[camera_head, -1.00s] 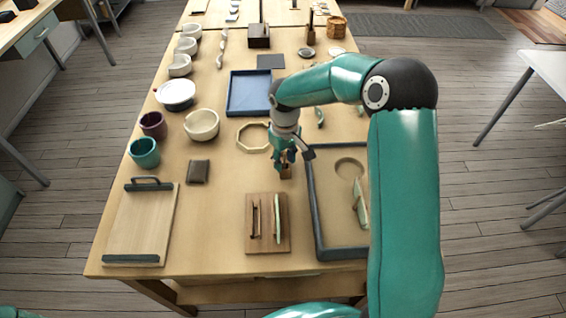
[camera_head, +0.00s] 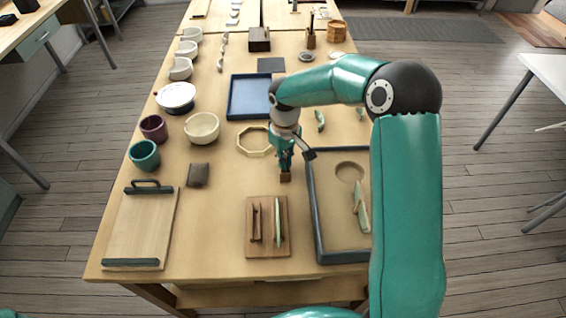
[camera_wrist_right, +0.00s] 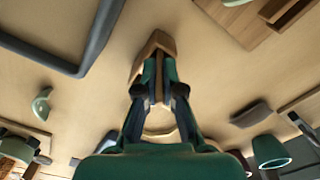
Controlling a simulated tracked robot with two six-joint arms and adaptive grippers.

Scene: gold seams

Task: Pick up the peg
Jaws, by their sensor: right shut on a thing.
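The peg, a small brown wooden block (camera_head: 286,177), is on or just above the table, left of the dark-rimmed tray. My right gripper (camera_head: 285,168) points down over it and is shut on its upper part. In the right wrist view the peg (camera_wrist_right: 152,45) shows between and beyond the fingertips (camera_wrist_right: 158,75) of my right gripper. The fingers hide part of it, and I cannot tell whether it touches the table. My left gripper is not in view.
A dark-rimmed tray (camera_head: 318,215) stands close on the right. A wooden board with upright pieces (camera_head: 252,246) lies in front. An octagonal ring (camera_head: 243,149), a brown pouch (camera_head: 198,175) and a blue tray (camera_head: 233,112) lie left and behind. Bare table lies left of the peg.

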